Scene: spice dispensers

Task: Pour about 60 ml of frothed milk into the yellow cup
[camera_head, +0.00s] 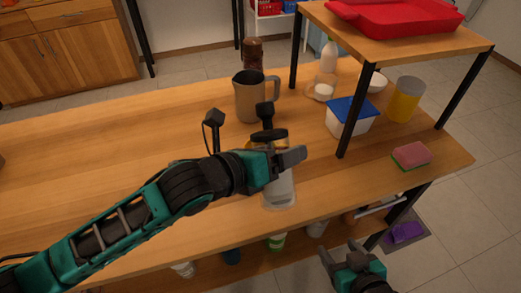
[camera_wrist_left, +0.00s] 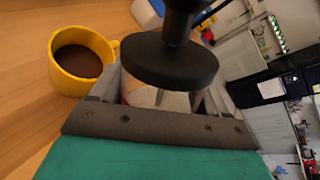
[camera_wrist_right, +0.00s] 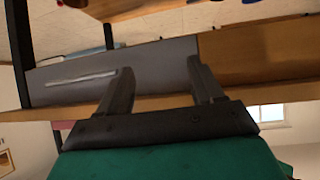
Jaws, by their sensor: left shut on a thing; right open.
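My left gripper (camera_head: 292,157) is shut on a clear frother jug (camera_head: 280,190) with a black lid and plunger knob. White contents show below the lid in the left wrist view. The jug looks roughly upright over the table's front part; I cannot tell whether its base touches the wood. The yellow cup (camera_wrist_left: 84,60), holding dark liquid, stands on the table beside the jug. In the head view, my gripper and the frother mostly hide the cup. My right gripper (camera_head: 343,257) is open and empty beyond the table's front edge; its fingers also show apart in the right wrist view (camera_wrist_right: 160,78).
A metal pitcher (camera_head: 249,97), a brown jar (camera_head: 252,53) and a blue-lidded box (camera_head: 350,116) stand farther back. A yellow container (camera_head: 405,99), a sponge (camera_head: 411,155) and a raised shelf (camera_head: 400,38) are at right. The left tabletop (camera_head: 110,135) is mostly clear.

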